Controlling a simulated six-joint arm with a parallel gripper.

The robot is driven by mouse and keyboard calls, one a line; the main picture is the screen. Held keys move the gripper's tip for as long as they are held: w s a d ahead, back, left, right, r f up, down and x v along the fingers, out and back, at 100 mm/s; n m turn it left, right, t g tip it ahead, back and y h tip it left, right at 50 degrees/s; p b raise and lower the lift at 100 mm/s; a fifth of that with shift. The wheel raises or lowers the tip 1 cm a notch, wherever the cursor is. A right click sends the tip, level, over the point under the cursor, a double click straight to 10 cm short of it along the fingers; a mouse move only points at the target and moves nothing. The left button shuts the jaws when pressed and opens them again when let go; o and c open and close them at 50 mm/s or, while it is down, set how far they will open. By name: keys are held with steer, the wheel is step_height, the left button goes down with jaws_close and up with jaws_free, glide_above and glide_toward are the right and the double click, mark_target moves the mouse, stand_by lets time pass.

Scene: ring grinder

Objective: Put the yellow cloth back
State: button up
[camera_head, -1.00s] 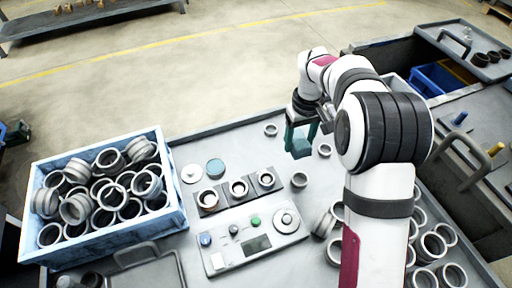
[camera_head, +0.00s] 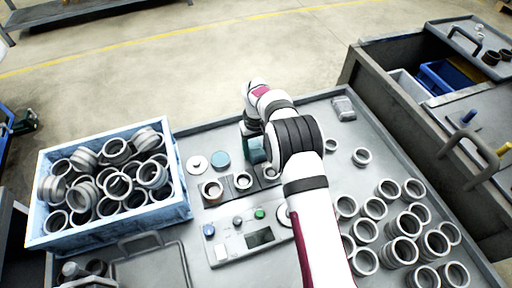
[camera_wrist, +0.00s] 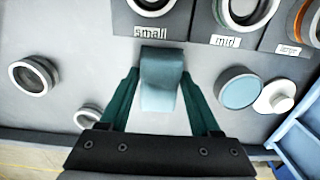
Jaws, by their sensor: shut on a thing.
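My gripper (camera_wrist: 160,108) has teal fingers and is shut on a folded blue-teal cloth (camera_wrist: 162,75), which hangs between them in the wrist view. In the head view my gripper (camera_head: 255,148) is just behind the right end of the row of ring plates, with the blue-teal cloth partly hidden. In the wrist view the cloth appears just below the "small" plate (camera_wrist: 150,30); I cannot tell whether it touches the table. I see no yellow cloth. A small grey folded-looking item (camera_head: 343,108) lies at the table's far right corner.
A blue crate (camera_head: 180,205) full of metal rings stands at the left. A control panel (camera_head: 228,250) with buttons lies in front of the plates. A blue disc (camera_head: 220,159) and a white disc (camera_head: 197,163) lie behind them. Many loose rings (camera_head: 400,250) cover the right side.

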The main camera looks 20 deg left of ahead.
mark_target(256, 148)
steer(key=shift+f, duration=0.15)
steer(key=o, duration=1.2)
step_height(256, 148, up, 12)
steer(key=r, duration=0.1)
steer(key=s+d+r+m, duration=0.4)
steer(key=d+r, duration=0.5)
steer(key=d, duration=0.3)
steer(key=s+d+r+m+y, duration=0.1)
steer(key=s+d+r+m, duration=0.2)
steer(key=s+d+m, duration=0.95)
steer(key=s+d+f+n, duration=0.1)
steer(key=s+d, duration=0.1)
steer(key=s, duration=0.4)
steer(key=s+d+f+n, duration=0.1)
steer(key=s+d+f, duration=0.1)
steer(key=s, duration=0.5)
steer(key=shift+s+f+y, duration=0.2)
steer(key=shift+s+y, duration=0.05)
steer(key=shift+y, duration=0.15)
